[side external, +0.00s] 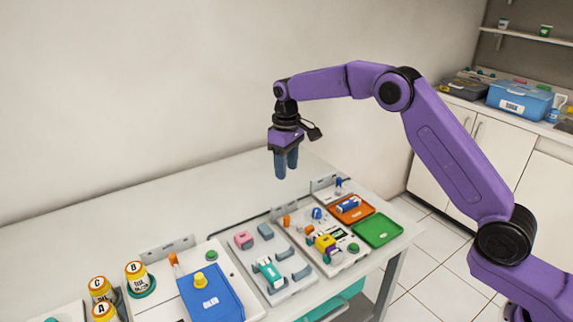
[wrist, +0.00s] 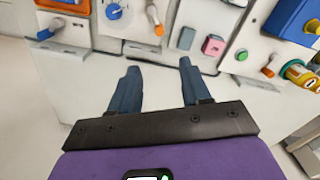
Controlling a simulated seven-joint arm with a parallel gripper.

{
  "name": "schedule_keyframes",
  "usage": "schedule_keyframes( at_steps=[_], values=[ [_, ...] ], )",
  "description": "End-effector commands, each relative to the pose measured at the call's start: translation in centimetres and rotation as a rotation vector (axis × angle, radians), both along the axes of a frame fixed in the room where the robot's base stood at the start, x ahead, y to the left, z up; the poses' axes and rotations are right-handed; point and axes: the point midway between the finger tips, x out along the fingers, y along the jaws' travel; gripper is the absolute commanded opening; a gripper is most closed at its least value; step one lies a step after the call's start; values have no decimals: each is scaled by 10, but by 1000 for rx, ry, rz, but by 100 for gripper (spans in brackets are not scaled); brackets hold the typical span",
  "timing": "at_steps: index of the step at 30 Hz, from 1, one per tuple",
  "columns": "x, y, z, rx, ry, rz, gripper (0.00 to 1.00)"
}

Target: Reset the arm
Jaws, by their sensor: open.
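My gripper (side external: 287,163) hangs from my purple arm above the back part of the white table (side external: 80,255), pointing down. Its two blue fingers are apart with nothing between them. In the wrist view my gripper (wrist: 157,80) is also open, over bare table, with the boards beyond the fingertips. It touches nothing that I can see.
Boards on the table hold a blue box (side external: 212,297), a teal-and-white piece (side external: 268,271), a yellow piece (side external: 325,243), an orange tray (side external: 351,208) and a green tray (side external: 377,229). Labelled bottles (side external: 138,278) stand at the left. The table's back strip is clear.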

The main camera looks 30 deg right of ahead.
Motion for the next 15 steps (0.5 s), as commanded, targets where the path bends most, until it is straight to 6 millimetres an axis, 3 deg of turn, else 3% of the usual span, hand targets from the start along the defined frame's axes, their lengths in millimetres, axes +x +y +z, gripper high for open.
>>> schedule_keyframes(
  at_steps=[9,15],
  values=[
    [-3,2,1,0,0,6,47],
    [-33,22,18,1,-5,69,47]
  ],
)
